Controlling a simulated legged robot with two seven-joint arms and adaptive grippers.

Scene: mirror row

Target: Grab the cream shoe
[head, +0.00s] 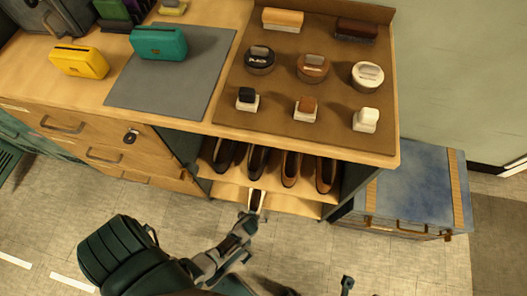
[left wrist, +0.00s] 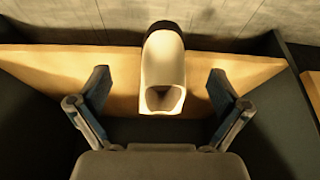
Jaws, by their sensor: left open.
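The cream shoe (head: 256,199) sits on the lower wooden shelf (head: 290,204), under the counter, partly hidden by my left gripper in the head view. In the left wrist view the cream shoe (left wrist: 163,68) stands centred on the board, its hollow opening towards me and its far end dark. My left gripper (head: 250,216) is at the front of the lower shelf. In the wrist view its two fingers (left wrist: 158,88) are open, one on each side of the shoe, with a gap on both sides. Small dark parts at the bottom edge of the head view may be my right gripper (head: 347,284).
Several dark and brown shoes (head: 257,160) stand on the shelf just above. Dark side panels bound the shelf. Brushes and polish tins stand on a brown mat (head: 285,105) on the counter. A blue-topped chest (head: 410,185) stands to the right. The floor in front is clear.

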